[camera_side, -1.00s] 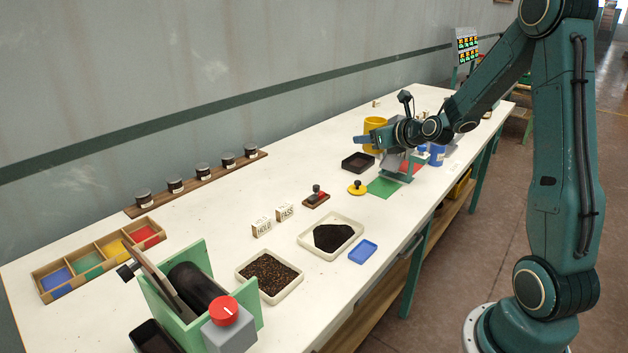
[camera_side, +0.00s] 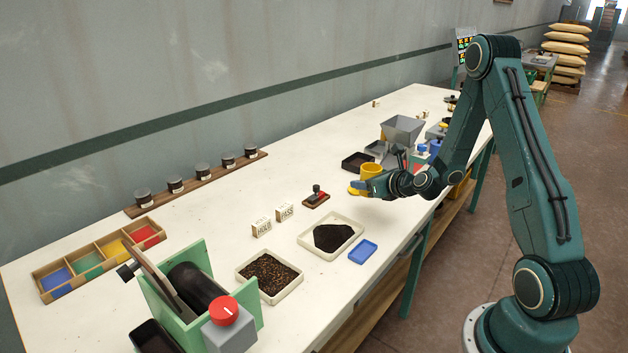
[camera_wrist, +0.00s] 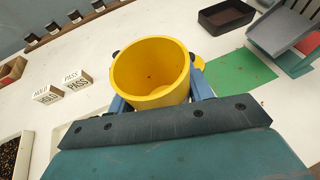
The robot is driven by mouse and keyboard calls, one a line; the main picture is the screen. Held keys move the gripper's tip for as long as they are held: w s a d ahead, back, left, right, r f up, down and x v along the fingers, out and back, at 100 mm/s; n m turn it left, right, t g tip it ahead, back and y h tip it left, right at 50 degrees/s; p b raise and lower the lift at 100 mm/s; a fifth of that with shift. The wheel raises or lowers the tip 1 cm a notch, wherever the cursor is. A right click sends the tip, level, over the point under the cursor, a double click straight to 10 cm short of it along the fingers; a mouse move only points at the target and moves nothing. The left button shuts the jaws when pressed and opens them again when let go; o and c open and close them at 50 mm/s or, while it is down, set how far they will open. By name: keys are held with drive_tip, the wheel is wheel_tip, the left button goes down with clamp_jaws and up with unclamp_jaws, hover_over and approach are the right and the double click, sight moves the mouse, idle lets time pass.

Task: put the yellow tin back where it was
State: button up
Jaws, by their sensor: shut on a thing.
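The yellow tin (camera_side: 371,171) is held in my gripper (camera_side: 366,184) above the front part of the white table, near the green mat. In the wrist view the tin (camera_wrist: 150,72) is upright with its open mouth toward the camera, and looks empty. My gripper's blue fingers (camera_wrist: 158,98) are shut on its two sides. A yellow disc-shaped piece shows partly behind the tin in the wrist view (camera_wrist: 197,62). Part of the green mat (camera_wrist: 240,73) shows to the right of the tin.
A dark tray (camera_side: 357,161) and a grey hopper (camera_side: 402,130) stand behind. Bare table lies behind the stamp.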

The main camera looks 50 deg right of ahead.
sight(365, 210)
drive_tip(key=shift+f, duration=1.3)
drive_tip(key=shift+f, duration=1.75)
drive_tip(key=shift+f, duration=0.1)
drive_tip(key=o, duration=1)
drive_tip(key=shift+v, duration=3.8)
drive_tip(key=shift+w, duration=0.1)
